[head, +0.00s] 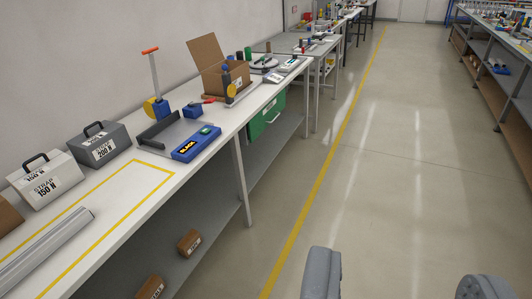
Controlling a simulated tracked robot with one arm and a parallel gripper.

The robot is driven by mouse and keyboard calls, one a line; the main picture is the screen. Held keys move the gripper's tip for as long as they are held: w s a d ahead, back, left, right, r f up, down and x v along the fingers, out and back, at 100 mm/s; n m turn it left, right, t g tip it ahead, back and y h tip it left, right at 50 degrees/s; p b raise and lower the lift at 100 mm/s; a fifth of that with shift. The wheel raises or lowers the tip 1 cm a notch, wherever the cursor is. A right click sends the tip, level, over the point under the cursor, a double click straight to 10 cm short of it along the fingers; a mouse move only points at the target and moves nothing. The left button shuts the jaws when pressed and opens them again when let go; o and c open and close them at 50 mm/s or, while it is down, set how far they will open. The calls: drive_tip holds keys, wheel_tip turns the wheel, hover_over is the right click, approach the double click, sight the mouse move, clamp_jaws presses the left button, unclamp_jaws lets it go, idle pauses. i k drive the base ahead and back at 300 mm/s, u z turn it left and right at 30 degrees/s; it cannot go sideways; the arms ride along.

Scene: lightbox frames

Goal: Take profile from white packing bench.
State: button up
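A long silver-grey profile (42,250) lies on the white packing bench (128,195) at the lower left. It rests inside a yellow-taped area, and its near end is cut off by the picture edge. My gripper (402,272) shows at the bottom right, over the open floor and to the right of the bench. Its two grey fingers are wide apart with nothing between them. The gripper is well away from the profile.
Two strap weight boxes (98,145) stand along the wall side. A scale-like tray with a blue front (196,145), an open carton (222,75) and tools fill the bench's far part. A lower shelf (190,275) holds small boxes. The aisle floor (400,170) is clear.

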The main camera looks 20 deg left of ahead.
sight(17, 270)
drive_tip(key=u, duration=0.35)
drive_tip(key=i, duration=1.2)
drive_tip(key=u, duration=1.25)
drive_tip(key=i, duration=0.85)
drive_tip(key=u, duration=0.45)
drive_tip(key=k, duration=0.75)
drive_tip(key=u, duration=0.2)
drive_tip(key=i, duration=0.75)
drive_tip(key=z, duration=0.1)
